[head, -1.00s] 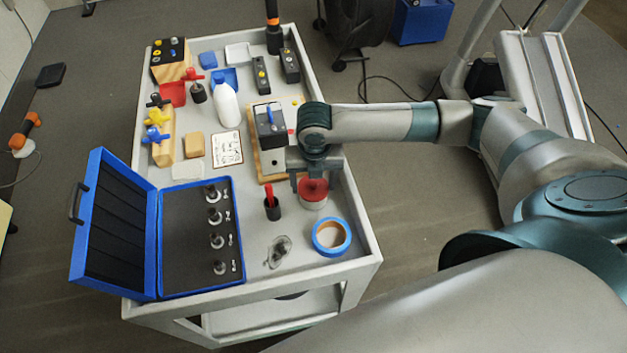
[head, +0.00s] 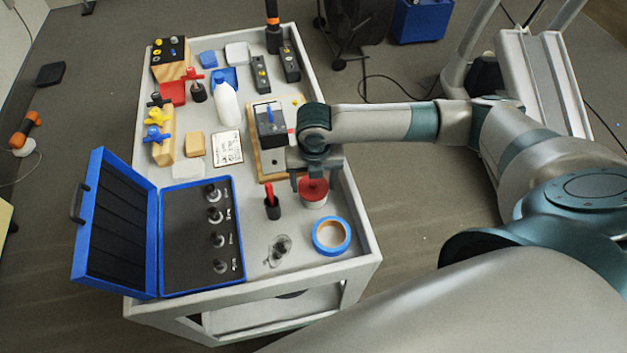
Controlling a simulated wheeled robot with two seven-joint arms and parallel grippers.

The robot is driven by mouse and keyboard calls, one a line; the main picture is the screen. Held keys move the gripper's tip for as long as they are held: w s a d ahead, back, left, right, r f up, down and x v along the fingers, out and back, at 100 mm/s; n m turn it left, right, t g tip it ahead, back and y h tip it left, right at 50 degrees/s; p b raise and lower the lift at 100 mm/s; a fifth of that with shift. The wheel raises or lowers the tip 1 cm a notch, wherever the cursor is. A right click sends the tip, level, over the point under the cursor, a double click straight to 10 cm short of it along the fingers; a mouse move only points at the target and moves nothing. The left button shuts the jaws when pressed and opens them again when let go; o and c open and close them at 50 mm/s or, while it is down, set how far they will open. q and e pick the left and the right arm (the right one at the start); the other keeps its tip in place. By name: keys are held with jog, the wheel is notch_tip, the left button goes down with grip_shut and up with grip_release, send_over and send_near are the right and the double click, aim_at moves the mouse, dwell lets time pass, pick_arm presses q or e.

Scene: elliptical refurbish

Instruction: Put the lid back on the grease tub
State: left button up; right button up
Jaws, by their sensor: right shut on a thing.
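The grease tub (head: 315,205) is a small pale round tub near the right edge of the cart top. Its red lid (head: 314,187) is at the tub's mouth, under my right gripper. My right gripper (head: 314,184) points down from above and is shut on the lid, with its fingers at the lid's sides. The lid looks roughly level over the tub. I cannot tell whether it is fully seated, as the fingers and the viewing angle hide part of the rim. My left gripper is not in view.
A dark holder with a red-handled tool (head: 272,207) stands just left of the tub. A blue tape roll (head: 331,236) lies in front, near the cart's raised rim (head: 366,228). A wooden board with a dark block (head: 271,126) is behind. An open blue case (head: 163,240) fills the front left.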

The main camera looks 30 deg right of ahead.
dwell(0.4)
dwell(0.3)
jog(key=o, duration=1.2)
jog(key=shift+o, duration=0.6)
jog(key=shift+o, duration=1)
jog(key=shift+r+p, duration=3.5)
jog(key=shift+p, duration=0.45)
